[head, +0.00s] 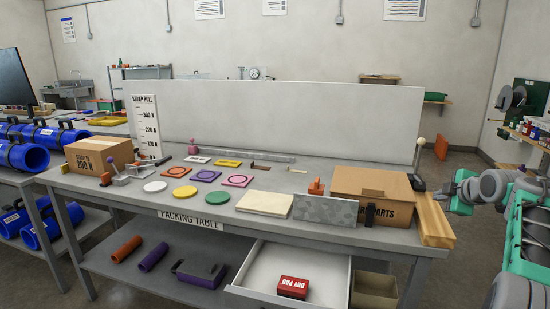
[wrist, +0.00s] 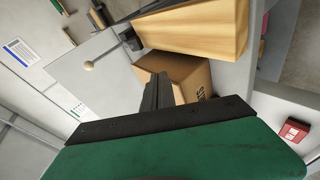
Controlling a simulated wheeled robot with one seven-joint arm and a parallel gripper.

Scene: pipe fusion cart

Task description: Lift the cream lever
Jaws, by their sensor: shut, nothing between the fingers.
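The cream lever (head: 420,150) stands at the right end of the packing table, a thin rod with a cream ball on top and a dark mount at its foot. In the wrist view the cream ball (wrist: 88,65) is left of my fingers, and its rod runs to the dark mount (wrist: 131,38). My gripper (wrist: 157,82) is shut and empty, with the lever apart from its fingers.
A cardboard parts box (head: 371,186) stands left of the lever and shows behind my fingers in the wrist view (wrist: 188,72). A wooden block (head: 434,220) lies at the table's right edge. A white back panel (head: 280,120) runs behind. An open drawer (head: 290,262) juts out below.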

